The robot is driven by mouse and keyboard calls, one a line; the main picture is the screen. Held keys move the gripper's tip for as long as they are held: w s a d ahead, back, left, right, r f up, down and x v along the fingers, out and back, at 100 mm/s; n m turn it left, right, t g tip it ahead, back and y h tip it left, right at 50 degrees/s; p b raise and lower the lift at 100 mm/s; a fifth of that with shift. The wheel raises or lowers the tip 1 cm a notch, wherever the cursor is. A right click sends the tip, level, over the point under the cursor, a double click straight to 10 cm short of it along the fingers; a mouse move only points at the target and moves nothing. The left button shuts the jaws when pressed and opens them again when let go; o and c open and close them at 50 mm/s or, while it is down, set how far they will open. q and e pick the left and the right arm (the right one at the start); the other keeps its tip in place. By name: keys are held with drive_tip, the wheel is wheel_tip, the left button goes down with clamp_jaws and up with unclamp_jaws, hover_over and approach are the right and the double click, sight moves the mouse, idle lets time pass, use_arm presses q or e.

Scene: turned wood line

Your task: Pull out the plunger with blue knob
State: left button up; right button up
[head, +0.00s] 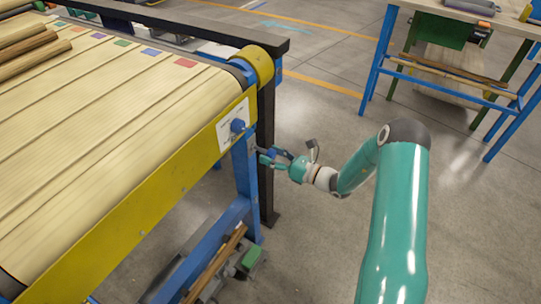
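The plunger's blue knob (238,126) sits on a white label plate (229,122) on the yellow side rail of the conveyor, near its end corner. My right gripper (263,155) is to the right of the knob and slightly lower in the picture, beside the blue leg of the conveyor. Its fingers point left toward the leg and look parted, with a gap between the tips. Nothing shows held in them. The gripper appears apart from the knob. The plunger's shaft is not visible behind the knob. My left gripper is not in view.
The conveyor belt (120,120) carries wooden rods (28,48) and coloured squares at the upper left. A dark post (266,150) and a blue leg (245,178) stand close to my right gripper. A blue-framed table (460,75) is at the upper right. Open floor lies between.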

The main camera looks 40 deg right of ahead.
drive_tip(key=v, duration=1.2)
drive_tip(key=shift+a+f, duration=0.1)
drive_tip(key=shift+f, duration=0.05)
idle(0.4)
